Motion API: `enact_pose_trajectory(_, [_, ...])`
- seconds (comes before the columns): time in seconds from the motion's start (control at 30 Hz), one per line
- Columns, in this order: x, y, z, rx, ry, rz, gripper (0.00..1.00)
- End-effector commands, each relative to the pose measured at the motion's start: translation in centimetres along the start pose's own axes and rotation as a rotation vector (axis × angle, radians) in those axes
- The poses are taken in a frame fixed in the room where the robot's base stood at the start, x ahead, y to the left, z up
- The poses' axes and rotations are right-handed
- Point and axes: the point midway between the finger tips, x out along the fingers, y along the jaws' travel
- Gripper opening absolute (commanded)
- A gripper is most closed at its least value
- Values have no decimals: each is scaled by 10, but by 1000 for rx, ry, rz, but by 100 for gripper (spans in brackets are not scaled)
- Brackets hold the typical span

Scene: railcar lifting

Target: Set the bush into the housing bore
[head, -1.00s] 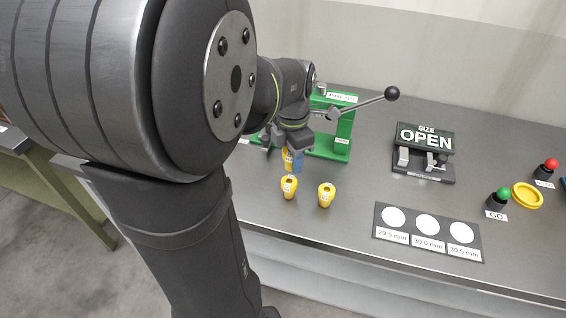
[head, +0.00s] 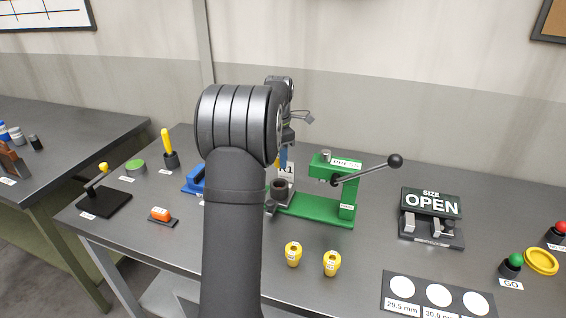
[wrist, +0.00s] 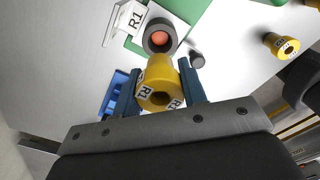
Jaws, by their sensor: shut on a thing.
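My gripper (wrist: 160,76) is shut on a yellow bush (wrist: 158,92) marked R1, between its two blue fingers. The housing (wrist: 146,42) is a dark round collar with an orange-red bore, just beyond the bush in the wrist view. The bush overlaps its near edge in the picture; I cannot tell whether they touch. In the head view the housing (head: 283,192) sits on the green press base, before an R1 plate (head: 287,171). My gripper (head: 283,156) is above it there, partly hidden by my arm. The held bush barely shows in that view.
The green press (head: 345,190) with its long lever stands right of the housing. Two yellow bushes (head: 293,254) (head: 331,263) stand in front. A size gauge marked OPEN (head: 431,215) is farther right. A blue item (head: 193,180) is to the left. The table between is bare.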

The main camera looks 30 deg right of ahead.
Motion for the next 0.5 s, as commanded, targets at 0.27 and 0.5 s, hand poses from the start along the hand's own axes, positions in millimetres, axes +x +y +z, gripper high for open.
enact_pose_trajectory(0.27, [0,0,0,0,0,1,10])
enact_pose_trajectory(0.5, [10,0,0,0,1,-1,10])
